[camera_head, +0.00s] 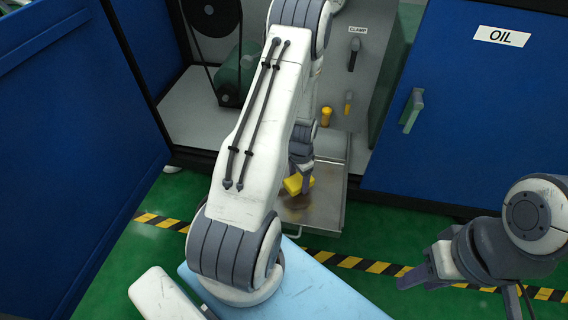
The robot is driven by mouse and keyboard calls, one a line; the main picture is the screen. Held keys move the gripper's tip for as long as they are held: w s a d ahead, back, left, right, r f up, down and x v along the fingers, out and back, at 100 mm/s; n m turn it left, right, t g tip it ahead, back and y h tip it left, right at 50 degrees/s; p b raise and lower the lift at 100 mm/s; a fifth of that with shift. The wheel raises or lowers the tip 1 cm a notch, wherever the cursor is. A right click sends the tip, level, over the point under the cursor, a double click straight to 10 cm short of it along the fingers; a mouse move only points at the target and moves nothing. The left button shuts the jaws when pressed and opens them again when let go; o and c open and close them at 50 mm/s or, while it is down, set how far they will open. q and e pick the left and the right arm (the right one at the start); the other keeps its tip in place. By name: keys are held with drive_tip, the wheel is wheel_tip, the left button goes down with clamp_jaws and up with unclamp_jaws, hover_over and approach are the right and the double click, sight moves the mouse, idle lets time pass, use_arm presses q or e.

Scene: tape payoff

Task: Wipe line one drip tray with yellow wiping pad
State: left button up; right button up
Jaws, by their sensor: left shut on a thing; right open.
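The yellow wiping pad (293,186) is held in my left gripper (300,174), which is shut on it. The pad is over the metal drip tray (329,217), low near its surface; I cannot tell whether it touches. The tray is pulled out at the foot of the machine and shows a brown stain below the pad. My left arm hides the tray's left part. My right gripper (408,279) is open and empty at the lower right, above the green floor and striped tape, apart from the tray.
A blue door labelled OIL (501,36) with a green handle (411,109) stands right of the tray. A blue panel (70,130) stands at left. A CLAMP lever (353,55) and yellow fittings (326,116) sit behind. A light blue surface (325,295) lies in front.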

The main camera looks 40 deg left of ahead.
use_arm(q)
drive_tip(key=shift+r+p, duration=1.8)
drive_tip(key=shift+r, duration=0.4)
